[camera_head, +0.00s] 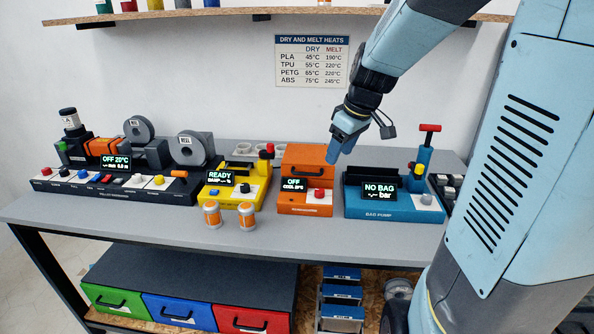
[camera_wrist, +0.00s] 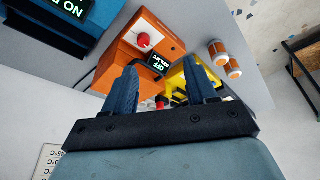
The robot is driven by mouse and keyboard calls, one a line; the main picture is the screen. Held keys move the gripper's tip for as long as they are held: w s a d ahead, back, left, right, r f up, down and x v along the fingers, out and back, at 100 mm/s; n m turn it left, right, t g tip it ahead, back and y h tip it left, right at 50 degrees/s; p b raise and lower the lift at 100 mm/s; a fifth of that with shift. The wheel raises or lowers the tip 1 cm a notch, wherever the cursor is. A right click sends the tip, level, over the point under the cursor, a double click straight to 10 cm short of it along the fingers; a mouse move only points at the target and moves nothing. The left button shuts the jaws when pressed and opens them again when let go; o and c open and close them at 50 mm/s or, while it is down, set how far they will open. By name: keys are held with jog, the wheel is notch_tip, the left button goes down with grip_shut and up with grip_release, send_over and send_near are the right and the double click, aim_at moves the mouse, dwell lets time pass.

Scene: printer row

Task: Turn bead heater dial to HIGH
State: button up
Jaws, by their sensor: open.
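An orange machine (camera_head: 309,165) stands on the bench, its screen (camera_head: 293,183) reading OFF with a small line like COOL below. A red dial (camera_head: 319,194) sits on its white front panel; the front label is too small to read, so I cannot confirm it is the bead heater. In the wrist view the red dial (camera_wrist: 144,40) shows beyond the left fingertip. My gripper (camera_head: 335,155) hangs above the machine's right side, apart from the dial. Its two fingers (camera_wrist: 161,66) are spread, with nothing held between them. The dial's pointer setting cannot be read.
A yellow machine (camera_head: 233,198) reading READY stands left, with two orange-banded jars (camera_head: 229,215) in front. A blue bag pump (camera_head: 392,212) stands close on the right. A longer unit with spools (camera_head: 139,130) is at far left. The bench front (camera_head: 300,232) is clear.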

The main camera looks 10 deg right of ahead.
aim_at(319, 191)
jog(key=w+d+f+n+y, duration=0.1)
jog(key=w+d+f+n, duration=0.2)
jog(key=w+f, duration=0.3)
jog(key=shift+y, duration=0.3)
jog(key=x, duration=1.3)
jog(key=shift+w, duration=0.3)
jog(key=shift+c, duration=0.2)
jog(key=c, duration=0.9)
jog(key=shift+d+m, duration=0.3)
jog(key=shift+d, duration=0.3)
jog(key=shift+c, duration=0.4)
jog(key=shift+a, duration=0.6)
jog(key=shift+a+m, duration=0.2)
jog(key=shift+m, duration=0.6)
jog(key=shift+s+f, duration=0.1)
jog(key=shift+s, duration=0.05)
